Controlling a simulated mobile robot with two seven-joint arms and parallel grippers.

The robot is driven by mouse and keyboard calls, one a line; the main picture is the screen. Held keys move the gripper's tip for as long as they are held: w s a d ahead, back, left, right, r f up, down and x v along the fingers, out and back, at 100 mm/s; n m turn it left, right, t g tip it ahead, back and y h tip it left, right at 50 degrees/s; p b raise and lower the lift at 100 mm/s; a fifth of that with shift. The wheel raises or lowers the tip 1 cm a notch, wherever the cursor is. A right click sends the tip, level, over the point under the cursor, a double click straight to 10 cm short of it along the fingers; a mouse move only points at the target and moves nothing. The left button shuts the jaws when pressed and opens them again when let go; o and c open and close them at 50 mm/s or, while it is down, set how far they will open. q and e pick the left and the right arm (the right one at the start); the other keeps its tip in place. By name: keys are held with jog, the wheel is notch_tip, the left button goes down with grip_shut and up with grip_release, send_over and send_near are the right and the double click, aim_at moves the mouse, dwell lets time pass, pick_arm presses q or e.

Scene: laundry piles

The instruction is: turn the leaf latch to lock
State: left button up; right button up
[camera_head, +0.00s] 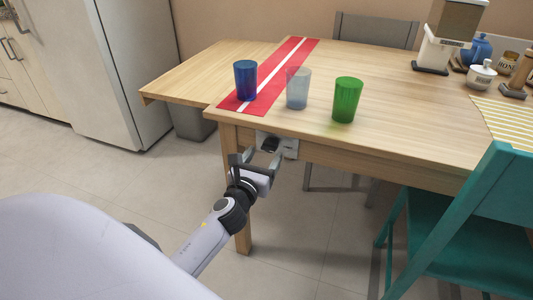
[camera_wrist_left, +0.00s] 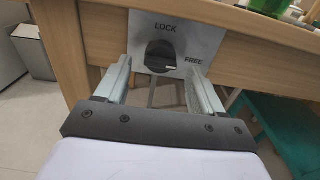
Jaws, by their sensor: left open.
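The leaf latch is a black round knob (camera_wrist_left: 160,56) on a grey metal plate (camera_wrist_left: 197,42) fixed to the table's wooden apron. The plate is marked LOCK at the top and FREE at the right. The knob's pale pointer mark is at its lower right, near FREE. My left gripper (camera_wrist_left: 163,80) is open, its two fingers on either side of the knob and a little short of it; I cannot tell if they touch the plate. In the head view my left gripper (camera_head: 263,160) is at the apron below the table's corner. My right gripper is not in view.
The wooden table (camera_head: 400,100) has a raised leaf (camera_head: 190,72) at its left. A red runner (camera_head: 275,75) crosses near the joint. A blue cup (camera_head: 245,80), a clear cup (camera_head: 297,88) and a green cup (camera_head: 346,100) stand nearby. A teal chair (camera_head: 490,190) is at right.

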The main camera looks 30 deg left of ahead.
aim_at(269, 147)
pick_arm(q)
jog(key=shift+x, duration=1.25)
jog(key=shift+w, duration=0.15)
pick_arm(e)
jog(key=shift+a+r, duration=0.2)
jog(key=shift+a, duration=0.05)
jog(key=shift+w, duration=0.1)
pick_arm(q)
jog(key=c, duration=1.1)
jog(key=shift+o, duration=0.2)
